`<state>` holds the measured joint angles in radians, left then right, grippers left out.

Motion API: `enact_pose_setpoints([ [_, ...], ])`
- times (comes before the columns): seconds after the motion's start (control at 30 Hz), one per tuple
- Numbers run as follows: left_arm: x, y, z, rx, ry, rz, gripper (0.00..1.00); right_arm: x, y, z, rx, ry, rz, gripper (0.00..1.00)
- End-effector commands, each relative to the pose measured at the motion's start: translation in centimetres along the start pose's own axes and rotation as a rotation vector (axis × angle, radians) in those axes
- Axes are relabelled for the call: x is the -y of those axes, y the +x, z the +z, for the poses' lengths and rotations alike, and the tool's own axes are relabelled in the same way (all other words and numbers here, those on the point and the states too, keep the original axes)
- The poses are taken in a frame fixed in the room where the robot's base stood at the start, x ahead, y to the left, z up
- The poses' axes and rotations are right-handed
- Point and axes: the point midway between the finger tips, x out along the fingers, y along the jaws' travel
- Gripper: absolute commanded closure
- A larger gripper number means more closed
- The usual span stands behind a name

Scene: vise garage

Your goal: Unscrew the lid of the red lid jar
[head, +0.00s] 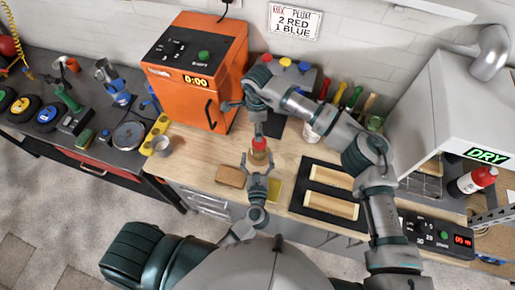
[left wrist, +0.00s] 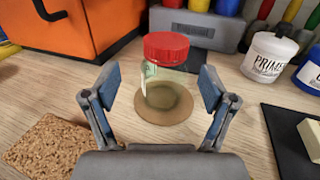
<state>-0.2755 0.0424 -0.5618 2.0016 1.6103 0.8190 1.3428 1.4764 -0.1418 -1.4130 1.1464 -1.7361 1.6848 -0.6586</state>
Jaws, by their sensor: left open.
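The red lid jar stands upright on the wooden bench, its red lid (head: 259,144) on top. In the left wrist view the red lid (left wrist: 166,46) sits on a clear glass body (left wrist: 166,85) with a small label, above a round brown base. My left gripper (head: 258,164) is open in front of the jar. In the left wrist view its two blue-padded fingers (left wrist: 157,88) stand apart, left and right of the jar, with visible gaps. My right arm reaches in from the right, its end (head: 250,98) behind and above the jar; its jaws are not clear.
An orange oven-like box (head: 195,70) stands behind left. A cork block (head: 231,176) and yellow pad (head: 274,190) lie near the front. A black tray (head: 313,208) with wooden pieces is right. A white PRIME jar (left wrist: 267,57) stands behind right.

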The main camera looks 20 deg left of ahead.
Motion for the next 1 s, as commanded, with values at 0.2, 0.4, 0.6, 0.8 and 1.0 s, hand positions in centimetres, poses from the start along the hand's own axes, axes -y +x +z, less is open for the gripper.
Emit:
enact_pose_setpoints([
  [0.2, 0.3, 4.0, 0.2, 0.004, 0.003, 0.000, 0.16, -0.2, -0.1, -0.3, 0.003, 0.001, -0.002, 0.26],
  [0.4, 0.1, 5.9, 0.1, 0.002, 0.001, 0.000, 0.16, -0.1, -0.1, -0.2, 0.001, 0.000, -0.001, 0.26],
  [0.6, -0.1, 6.3, 0.0, 0.000, -0.001, 0.000, 0.16, -0.1, -0.1, 0.1, 0.000, -0.001, -0.001, 0.26],
  [0.8, 0.0, 6.3, 0.0, 0.000, -0.001, 0.000, 0.31, -0.1, -0.1, 0.0, 0.000, 0.000, -0.001, 0.26],
  [1.0, 0.1, 6.3, 0.0, 0.000, 0.000, 0.000, 0.81, -0.1, -0.1, -0.1, 0.001, 0.000, -0.001, 0.26],
])
